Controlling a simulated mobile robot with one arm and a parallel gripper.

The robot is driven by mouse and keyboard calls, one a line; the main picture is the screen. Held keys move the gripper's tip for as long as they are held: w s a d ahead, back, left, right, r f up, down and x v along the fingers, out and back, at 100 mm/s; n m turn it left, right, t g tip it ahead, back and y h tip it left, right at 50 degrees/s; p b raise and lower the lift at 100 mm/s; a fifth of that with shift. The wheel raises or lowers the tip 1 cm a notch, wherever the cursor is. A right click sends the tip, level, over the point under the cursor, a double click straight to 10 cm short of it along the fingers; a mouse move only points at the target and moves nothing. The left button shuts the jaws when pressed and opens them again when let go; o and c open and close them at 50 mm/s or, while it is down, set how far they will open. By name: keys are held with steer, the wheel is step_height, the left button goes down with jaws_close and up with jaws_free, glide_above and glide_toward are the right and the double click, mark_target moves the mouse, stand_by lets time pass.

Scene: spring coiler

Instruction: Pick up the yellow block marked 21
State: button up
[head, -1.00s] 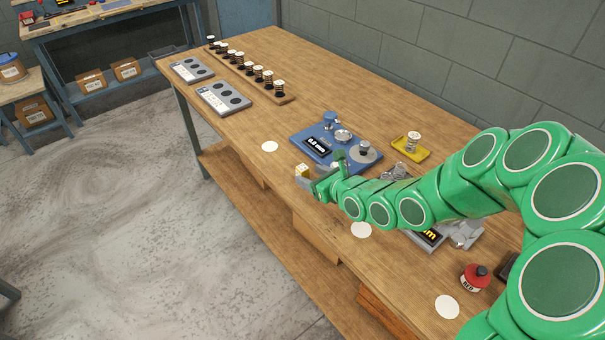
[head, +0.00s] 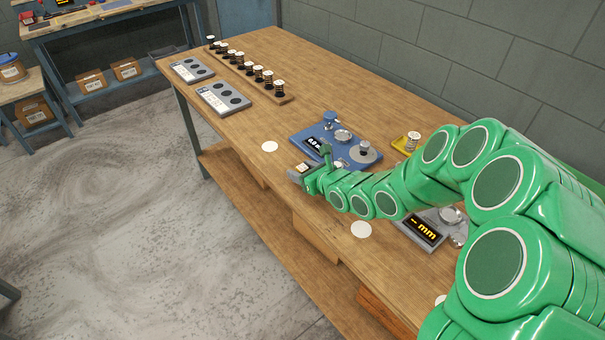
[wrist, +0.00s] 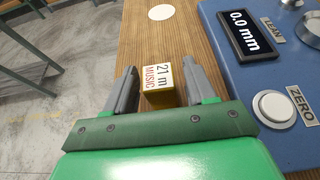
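The yellow block (wrist: 158,84) shows in the wrist view with "21 m" and "MUSIC" on its white-topped face. It stands on the wooden bench top beside the blue gauge. My gripper (wrist: 157,82) is open, with one grey finger on each side of the block. In the head view the block (head: 304,168) shows at the tip of my gripper (head: 302,172), partly covered by the fingers.
The blue gauge (head: 323,148), reading 0.0 mm, stands close to the right of my gripper. A grey gauge (head: 400,222) is partly behind my arm. White discs (head: 269,146) lie on the bench. The bench's front edge is near.

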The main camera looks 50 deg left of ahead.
mark_target(302, 167)
steer(key=c, duration=0.8)
steer(key=shift+c, duration=0.2)
steer(key=shift+r, duration=0.1)
steer(key=shift+r, duration=0.45)
step_height(302, 167, up, 2)
steer(key=shift+r, duration=0.15)
steer(key=s+d+r, duration=0.6)
steer(key=d+r, duration=0.3)
steer(key=d, duration=0.3)
steer(key=shift+s+d+r, duration=0.15)
steer(key=shift+s+r, duration=0.2)
